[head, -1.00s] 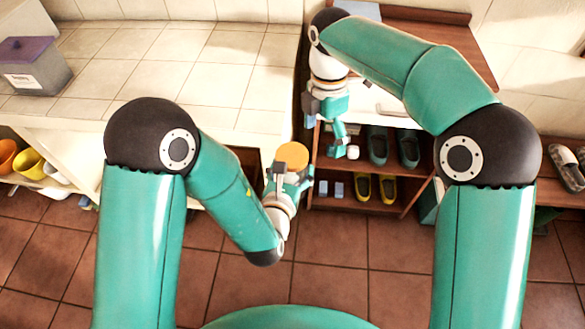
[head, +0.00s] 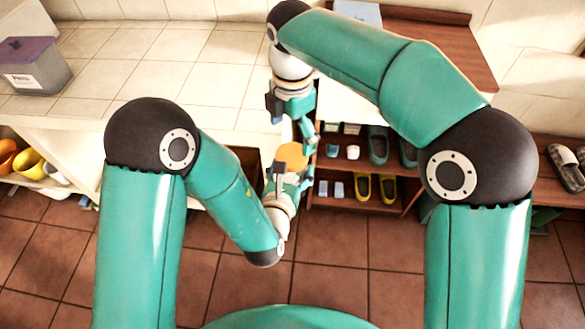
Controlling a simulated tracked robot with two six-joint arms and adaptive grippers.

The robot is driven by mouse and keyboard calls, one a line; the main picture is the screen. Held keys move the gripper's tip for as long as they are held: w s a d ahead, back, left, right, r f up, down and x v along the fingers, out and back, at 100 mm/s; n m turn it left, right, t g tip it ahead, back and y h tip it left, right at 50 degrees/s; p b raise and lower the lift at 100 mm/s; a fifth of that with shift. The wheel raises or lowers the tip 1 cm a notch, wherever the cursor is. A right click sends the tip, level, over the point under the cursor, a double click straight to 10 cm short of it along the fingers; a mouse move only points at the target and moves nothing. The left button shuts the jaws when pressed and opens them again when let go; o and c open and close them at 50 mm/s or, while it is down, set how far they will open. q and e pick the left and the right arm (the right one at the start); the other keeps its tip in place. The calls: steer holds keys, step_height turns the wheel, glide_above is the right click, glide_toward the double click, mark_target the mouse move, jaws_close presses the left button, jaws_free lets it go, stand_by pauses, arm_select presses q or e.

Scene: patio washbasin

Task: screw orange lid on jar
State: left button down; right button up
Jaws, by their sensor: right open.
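The orange lid (head: 287,158) shows as a round orange disc just above my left gripper (head: 290,178), in front of the counter edge. The jar under it is hidden by the lid and the gripper. My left gripper appears shut around the jar and holds it up in the air. My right gripper (head: 300,130) is open and points down, right over the lid, with one finger beside the lid's right side. It partly covers the lid. I cannot tell whether it touches the lid or how the lid sits on the jar.
The tiled counter (head: 190,75) at the left is mostly bare, with a grey bin with a purple lid (head: 35,65) on it. A wooden shoe shelf (head: 345,200) with several shoes stands behind at the right. Yellow and orange pots (head: 30,163) sit under the counter.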

mark_target(292, 154)
steer(key=shift+f, duration=3.1)
